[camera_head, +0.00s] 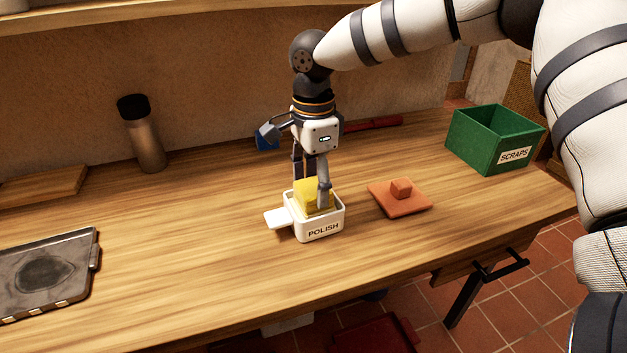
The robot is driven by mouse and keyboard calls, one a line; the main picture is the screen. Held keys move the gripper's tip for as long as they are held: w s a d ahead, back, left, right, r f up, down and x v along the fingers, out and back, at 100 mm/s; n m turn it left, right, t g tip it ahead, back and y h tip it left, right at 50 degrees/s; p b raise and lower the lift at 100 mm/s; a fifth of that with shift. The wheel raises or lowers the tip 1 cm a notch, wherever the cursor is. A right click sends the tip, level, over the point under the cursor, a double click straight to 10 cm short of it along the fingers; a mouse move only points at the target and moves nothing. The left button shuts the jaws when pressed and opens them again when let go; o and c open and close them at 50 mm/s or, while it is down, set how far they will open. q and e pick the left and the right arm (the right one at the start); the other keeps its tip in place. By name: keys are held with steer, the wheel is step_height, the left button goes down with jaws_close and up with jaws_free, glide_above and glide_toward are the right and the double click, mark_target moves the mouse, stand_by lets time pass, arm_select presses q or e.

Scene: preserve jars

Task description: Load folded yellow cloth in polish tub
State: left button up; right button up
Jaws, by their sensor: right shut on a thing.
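A small white tub labelled POLISH (322,231) stands on the wooden bench near the middle, with a flat white tab on its left side. The folded yellow cloth (309,194) is inside the tub's opening, its upper part showing above the rim. My right gripper (312,190) points straight down over the tub and is shut on the cloth. One finger shows in front of the cloth, and the other is partly hidden behind it. Whether the cloth touches the tub's floor is hidden. My left gripper is not in view.
A green SCRAPS bin (491,144) stands at the right. The bench front is clear.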

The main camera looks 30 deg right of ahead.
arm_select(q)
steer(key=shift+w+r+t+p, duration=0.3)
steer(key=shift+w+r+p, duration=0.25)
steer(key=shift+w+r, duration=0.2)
arm_select(e)
steer(key=shift+r, duration=3.5)
